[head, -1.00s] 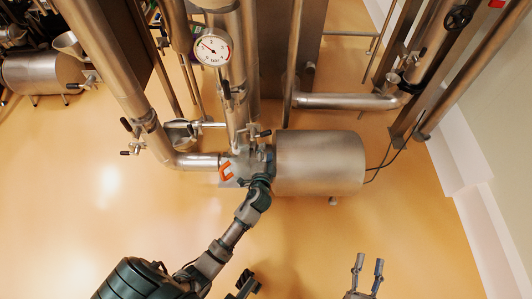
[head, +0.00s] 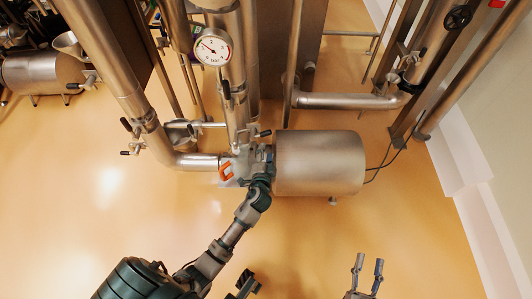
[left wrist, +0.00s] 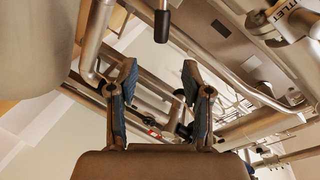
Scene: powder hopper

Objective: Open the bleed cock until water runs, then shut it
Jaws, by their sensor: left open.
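In the left wrist view my left gripper (left wrist: 158,76) is open, with nothing between its fingers. A small black-sleeved lever (left wrist: 161,26) shows just beyond the fingertips; it may be the bleed cock's handle, but I cannot be sure. In the head view my left gripper (head: 259,160) is at the pump, between the orange part and the steel cylinder, its fingers largely hidden by my wrist. A small black-tipped lever (head: 263,134) shows just above it. No running water is visible. My right gripper (head: 367,264) is open and empty low at the right.
The pump's steel cylinder (head: 320,162) stands right of my left gripper. An orange part (head: 226,172) is at its left. Vertical pipes and a round gauge (head: 213,47) rise above. Another pipe (head: 345,101) runs right. The floor in front is clear around my arm.

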